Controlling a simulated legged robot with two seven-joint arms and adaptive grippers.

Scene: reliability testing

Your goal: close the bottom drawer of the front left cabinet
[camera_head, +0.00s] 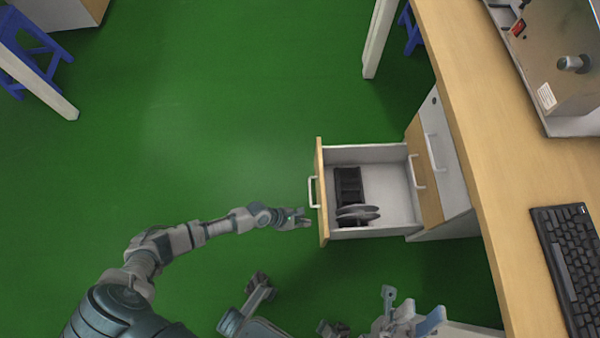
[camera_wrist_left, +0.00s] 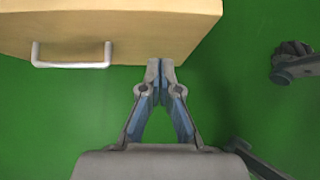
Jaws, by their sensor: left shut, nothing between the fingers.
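The open bottom drawer (camera_head: 395,205) sticks out to the left from the cabinet (camera_head: 455,185) under the desk. Its wooden front (camera_head: 322,222) carries a white handle (camera_head: 312,191). In the left wrist view the drawer front (camera_wrist_left: 120,22) and its handle (camera_wrist_left: 70,64) fill the upper left. My left gripper (camera_head: 306,222) is shut and empty, beside the drawer front near its lower end in the head view. In the wrist view its fingertips (camera_wrist_left: 160,66) are at the front's edge, right of the handle; I cannot tell whether they touch.
The drawer holds a black tray (camera_head: 348,185) and dark round discs (camera_head: 357,215). The desk (camera_head: 500,190) with a keyboard (camera_head: 570,260) is at right. Green floor (camera_head: 220,110) left of the drawer is clear.

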